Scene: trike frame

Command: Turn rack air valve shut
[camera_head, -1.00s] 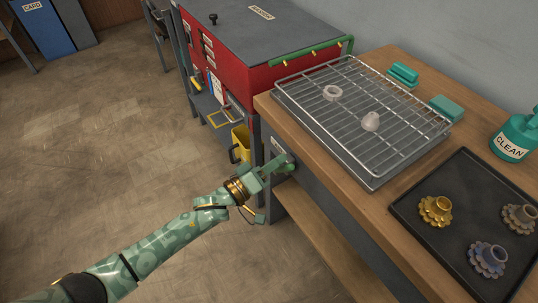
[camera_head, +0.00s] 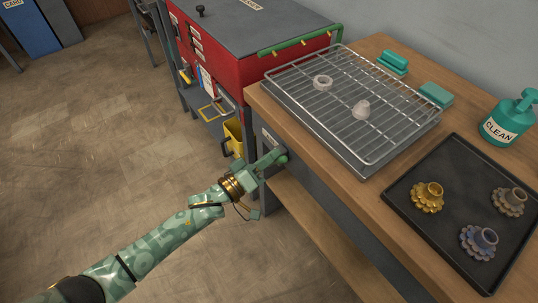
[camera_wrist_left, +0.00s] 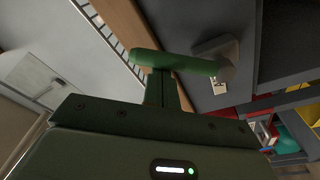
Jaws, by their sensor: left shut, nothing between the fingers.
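The rack air valve is a green lever handle (camera_wrist_left: 178,62) on a grey mount (camera_wrist_left: 226,50) on the grey side of the workbench, below the top. In the head view the lever (camera_head: 282,156) shows only as a small green end beyond my gripper. My left gripper (camera_head: 268,162) is shut and empty, right at the lever. In the left wrist view its fingers (camera_wrist_left: 161,90) point at the lever and overlap its lower edge. I cannot tell whether they touch it. The lever lies roughly level across that picture. My right gripper is not in view.
On the wooden bench (camera_head: 263,99) stand a wire rack (camera_head: 330,75) with two pale parts, a dark tray (camera_head: 450,190) with three gears, and a CLEAN bottle (camera_head: 508,125). A red cabinet (camera_head: 240,62) and yellow bucket (camera_head: 233,135) stand beyond. Floor on the left is clear.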

